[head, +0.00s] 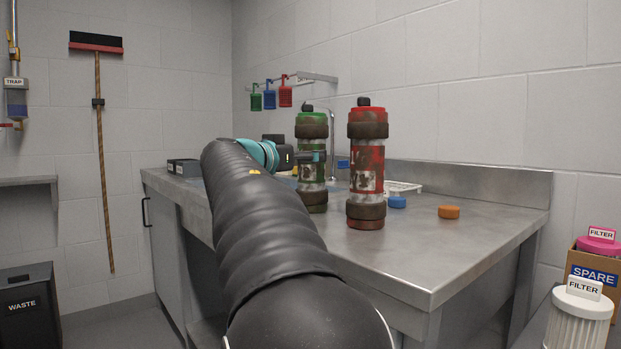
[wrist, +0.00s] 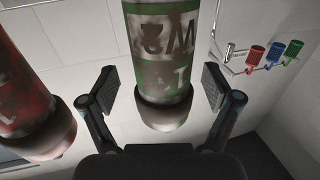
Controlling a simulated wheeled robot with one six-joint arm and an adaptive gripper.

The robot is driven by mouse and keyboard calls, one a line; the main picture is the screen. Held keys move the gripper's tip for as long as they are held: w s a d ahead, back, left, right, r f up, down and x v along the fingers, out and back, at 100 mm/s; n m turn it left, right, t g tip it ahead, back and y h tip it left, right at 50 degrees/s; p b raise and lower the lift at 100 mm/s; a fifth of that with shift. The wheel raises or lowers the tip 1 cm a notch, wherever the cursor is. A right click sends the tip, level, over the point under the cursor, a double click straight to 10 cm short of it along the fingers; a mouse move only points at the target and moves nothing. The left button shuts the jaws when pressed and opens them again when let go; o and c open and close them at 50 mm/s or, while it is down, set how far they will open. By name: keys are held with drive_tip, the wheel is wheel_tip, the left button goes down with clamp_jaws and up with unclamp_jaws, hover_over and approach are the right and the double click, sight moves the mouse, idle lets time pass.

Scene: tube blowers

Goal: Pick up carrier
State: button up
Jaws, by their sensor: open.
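Two dirty cylindrical carriers stand upright on the steel bench. The green carrier (head: 312,137) is left of the red carrier (head: 367,160). In the wrist view the green carrier (wrist: 162,60) is in the middle, with dark letters on its side, and the red carrier (wrist: 28,95) is at the left edge. My gripper (wrist: 160,88) is open, with one finger on each side of the green carrier; gaps show between the fingers and its body. In the head view my gripper (head: 310,157) is at the green carrier's mid-height, partly hidden by my arm.
The steel bench (head: 440,255) has an orange cap (head: 448,212), a blue cap (head: 397,202) and a white tray (head: 403,187). The red carrier stands close to the green one. The bench's front right is clear.

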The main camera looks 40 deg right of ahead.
drive_tip(key=shift+w+d+p, duration=0.2)
drive_tip(key=shift+d, duration=0.75)
drive_tip(key=shift+w+d+p, duration=0.15)
drive_tip(key=shift+d+p, duration=0.05)
drive_tip(key=shift+d, duration=0.75)
drive_tip(key=shift+w+d+p, duration=0.2)
drive_tip(key=shift+d, duration=0.75)
drive_tip(key=shift+f, duration=0.1)
drive_tip(key=c, duration=1.5)
clamp_jaws()
